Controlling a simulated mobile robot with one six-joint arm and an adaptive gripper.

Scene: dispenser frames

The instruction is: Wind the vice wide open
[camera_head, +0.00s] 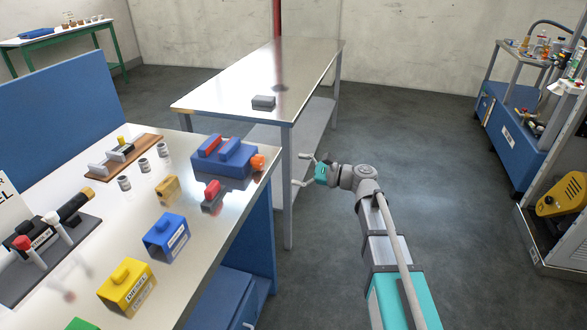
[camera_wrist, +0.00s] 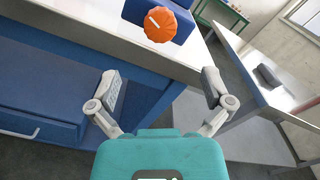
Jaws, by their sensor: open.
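The blue vice (camera_head: 226,160) with red tops on its jaws stands at the far right end of the near bench. Its orange knob (camera_head: 258,162) faces right, toward the bench's edge. In the wrist view the orange knob (camera_wrist: 160,24), with a white line across it, shows at the top in front of the blue body (camera_wrist: 186,20). How far apart the vice jaws stand is too small to tell. My gripper (camera_head: 301,170) is open and empty, right of the knob and apart from it, off the bench's edge. The wrist view shows its spread fingers (camera_wrist: 160,85) below the knob.
A red-and-grey block (camera_head: 212,197), a yellow block (camera_head: 168,189) and a blue labelled box (camera_head: 167,237) stand on the near bench. A steel table (camera_head: 230,95) bearing a grey block (camera_head: 263,102) stands behind. Open floor (camera_head: 430,170) lies to the right.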

